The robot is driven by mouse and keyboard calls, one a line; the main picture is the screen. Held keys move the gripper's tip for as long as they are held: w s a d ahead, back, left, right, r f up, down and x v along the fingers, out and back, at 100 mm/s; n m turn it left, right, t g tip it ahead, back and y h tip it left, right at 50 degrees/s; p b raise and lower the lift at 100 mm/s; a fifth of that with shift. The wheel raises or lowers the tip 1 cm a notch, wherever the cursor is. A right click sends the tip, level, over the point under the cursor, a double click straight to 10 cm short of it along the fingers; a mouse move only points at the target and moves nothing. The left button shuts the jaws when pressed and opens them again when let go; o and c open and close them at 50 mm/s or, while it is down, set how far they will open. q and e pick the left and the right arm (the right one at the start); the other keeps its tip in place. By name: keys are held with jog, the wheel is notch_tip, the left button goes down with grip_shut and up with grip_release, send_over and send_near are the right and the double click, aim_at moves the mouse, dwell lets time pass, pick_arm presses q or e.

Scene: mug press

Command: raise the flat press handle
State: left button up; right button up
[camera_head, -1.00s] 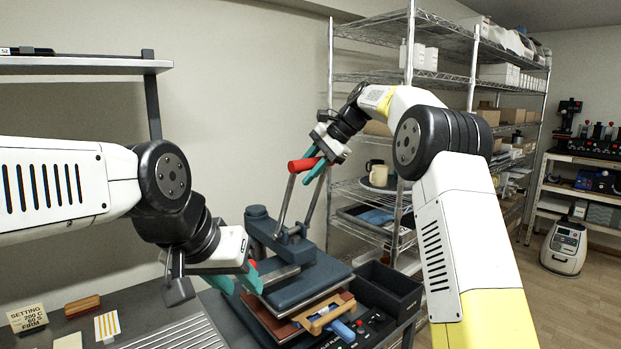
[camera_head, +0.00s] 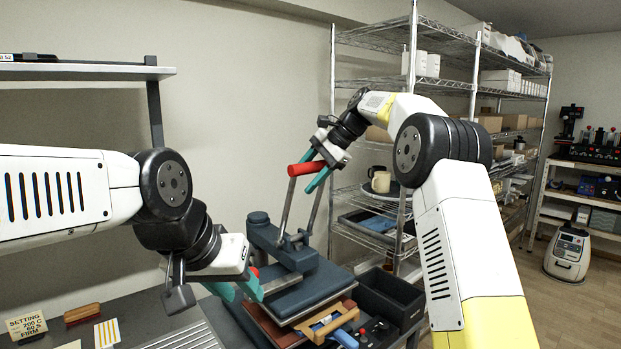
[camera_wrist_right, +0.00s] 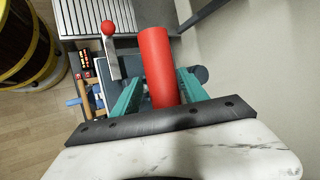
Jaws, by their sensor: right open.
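The flat press (camera_head: 312,285) stands on the bench with its dark upper plate apart from the brown lower plate. Its handle is a red bar (camera_head: 301,169) on two grey arms that stand steeply upward. My right gripper (camera_head: 309,175) is open, its teal fingers on either side of the red bar. The right wrist view also shows the bar (camera_wrist_right: 157,65) between the fingers; contact cannot be told. My left gripper (camera_head: 237,292) is open and empty, low at the press's left side. A red knob (camera_wrist_right: 108,27) shows in the wrist view.
A dark open bin (camera_head: 390,297) stands right of the press. A tan-handled piece (camera_head: 332,322) lies in front. A wire shelf (camera_head: 372,80) with mugs stands behind my right arm. A sign (camera_head: 26,325) and wooden block (camera_head: 82,313) are at left.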

aim_at(317, 164)
jog(key=v, duration=0.6)
jog(key=shift+d+r, duration=0.25)
jog(key=shift+s+d+r, duration=0.1)
jog(key=shift+d+r, duration=0.2)
jog(key=shift+r, duration=0.1)
jog(key=shift+s+d+r, duration=0.15)
jog(key=shift+s+r, duration=0.05)
jog(key=s+d+n+t+h, duration=0.2)
jog(key=s+d, duration=0.3)
jog(key=s, duration=0.4)
jog(key=s+d+n+t+h, duration=0.15)
jog(key=s+d, duration=0.35)
jog(key=s, duration=0.5)
jog(key=s+d+f+n+h, duration=0.1)
jog(key=s+d+f+n, duration=0.1)
jog(key=s+f, duration=0.5)
jog(key=s+d+f+n+t+h, duration=0.1)
jog(key=s+d+f+n, duration=0.2)
jog(key=s+f, duration=0.5)
jog(key=s, duration=0.2)
jog(key=shift+s+d+f, duration=0.2)
jog(key=shift+s+f, duration=0.1)
jog(key=shift+s, duration=0.1)
